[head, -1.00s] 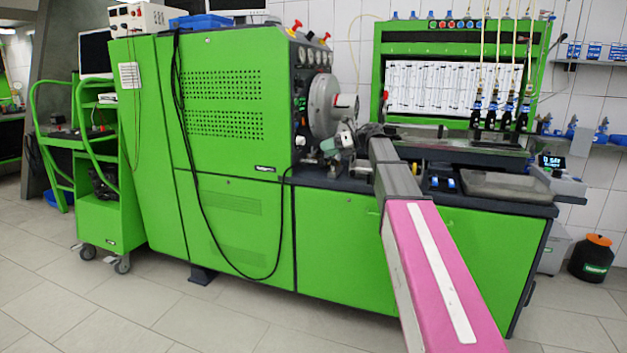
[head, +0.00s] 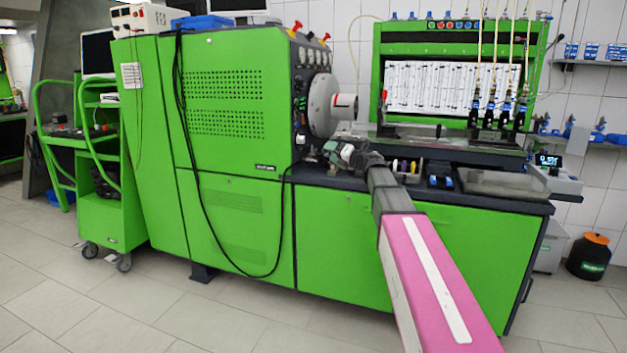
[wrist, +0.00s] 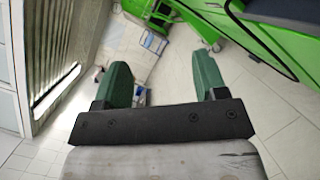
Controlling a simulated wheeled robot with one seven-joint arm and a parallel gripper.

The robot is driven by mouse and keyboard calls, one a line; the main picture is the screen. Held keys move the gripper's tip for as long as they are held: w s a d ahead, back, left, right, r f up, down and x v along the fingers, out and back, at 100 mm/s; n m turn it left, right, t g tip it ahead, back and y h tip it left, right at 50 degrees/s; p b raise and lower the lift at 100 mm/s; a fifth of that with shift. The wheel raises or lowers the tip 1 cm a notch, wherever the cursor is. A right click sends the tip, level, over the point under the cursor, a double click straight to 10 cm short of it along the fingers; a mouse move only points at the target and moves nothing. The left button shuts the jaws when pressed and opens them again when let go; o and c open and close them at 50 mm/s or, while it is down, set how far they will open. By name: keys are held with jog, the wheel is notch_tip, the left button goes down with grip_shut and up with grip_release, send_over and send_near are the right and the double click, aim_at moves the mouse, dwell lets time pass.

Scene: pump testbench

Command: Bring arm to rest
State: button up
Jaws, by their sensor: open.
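My arm reaches from the lower right of the head view toward the front of the green test bench (head: 345,240). My gripper shows in the wrist view (wrist: 164,84) with its two green fingers wide apart. Nothing is between the fingers except tiled floor in the background. In the head view the end of my arm is small and partly lost against the dark bench top, below the grey round drive flange (head: 325,105), so its fingertips are hard to make out. I cannot tell whether it is clear of the bench edge.
A green wheeled cart (head: 110,215) stands left of the bench. A metal tray (head: 490,183) lies on the bench's right end. A black canister with an orange lid (head: 592,256) stands on the floor at right. Tiled floor (head: 150,325) in front is free.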

jog(key=s+d+f+m+t+h, duration=0.1)
jog(key=s+d+f+m+h, duration=0.2)
jog(key=d+f+m+h, duration=0.4)
jog(key=s+d+f+m+h, duration=0.3)
jog(key=f+m+h, duration=0.2)
jog(key=f+m, duration=0.5)
jog(key=s+d+f+m+t+h, duration=0.1)
jog(key=s+d+f+m+h, duration=0.2)
jog(key=d+f+m+h, duration=0.5)
jog(key=s+a+f+m+g+y, duration=0.2)
jog(key=s+f+m+g, duration=0.3)
jog(key=s, duration=0.8)
jog(key=s+a+f+m+g+y, duration=0.2)
jog(key=s+a+f+m+g, duration=0.2)
jog(key=s+f, duration=0.8)
jog(key=s+m+g, duration=0.2)
jog(key=g, duration=0.2)
jog(key=shift+a+f+g+y, duration=0.3)
jog(key=shift+f+g+y, duration=0.05)
jog(key=shift+g+y, duration=0.05)
